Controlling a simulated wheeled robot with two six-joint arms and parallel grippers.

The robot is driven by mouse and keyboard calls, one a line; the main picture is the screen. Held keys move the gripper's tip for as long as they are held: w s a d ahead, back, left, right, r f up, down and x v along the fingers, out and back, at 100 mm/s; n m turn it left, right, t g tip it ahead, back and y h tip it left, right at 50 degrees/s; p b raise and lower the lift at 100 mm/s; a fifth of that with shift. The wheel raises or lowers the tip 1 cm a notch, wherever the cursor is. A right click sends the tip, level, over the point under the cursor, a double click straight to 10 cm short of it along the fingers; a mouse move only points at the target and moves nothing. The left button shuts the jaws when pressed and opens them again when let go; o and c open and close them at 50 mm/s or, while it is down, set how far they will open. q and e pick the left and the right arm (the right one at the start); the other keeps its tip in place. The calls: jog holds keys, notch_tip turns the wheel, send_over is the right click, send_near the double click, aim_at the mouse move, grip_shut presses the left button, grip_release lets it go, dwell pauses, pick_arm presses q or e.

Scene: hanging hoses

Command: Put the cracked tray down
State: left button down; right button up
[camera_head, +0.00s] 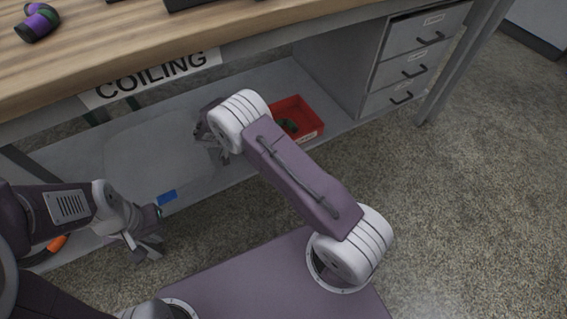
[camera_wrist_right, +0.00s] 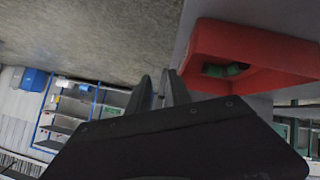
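A pale, see-through tray (camera_head: 150,150) with rounded corners, probably the cracked tray, lies on the grey lower shelf under the bench. A blue patch (camera_head: 167,197) shows at its front edge. I cannot make out a crack. My left gripper (camera_head: 148,250) is just in front of the shelf, below the tray's near edge, with its fingers apart and nothing between them. My right gripper (camera_head: 205,130) is at the tray's far right side, partly hidden by its own wrist. In the right wrist view its fingers (camera_wrist_right: 158,90) stand close together; whether they touch the tray is unclear.
A red bin (camera_head: 309,117) with dark green things inside stands on the shelf right of my right wrist; it also shows in the right wrist view (camera_wrist_right: 205,42). Grey drawers (camera_head: 405,70) close the shelf's right end. The bench top (camera_head: 120,40) overhangs above.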

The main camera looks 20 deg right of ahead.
jog(key=s+a+r+n+y, duration=0.1)
jog(key=s+r+n+y, duration=0.1)
jog(key=s+n+y, duration=0.1)
jog(key=s+a+r+n+t+y, duration=0.1)
jog(key=s+r+n+y, duration=0.2)
jog(key=s, duration=0.5)
jog(key=s+a+r+n+t+y, duration=0.1)
jog(key=s+r+n+y, duration=0.1)
jog(key=s+n+y, duration=0.2)
jog(key=s+n, duration=0.2)
jog(key=n, duration=0.1)
jog(key=shift+s+a+r+y, duration=0.2)
jog(key=shift+a+r+y, duration=0.05)
jog(key=shift+y, duration=0.15)
notch_tip(320, 180, up, 52)
jog(key=p, duration=5.2)
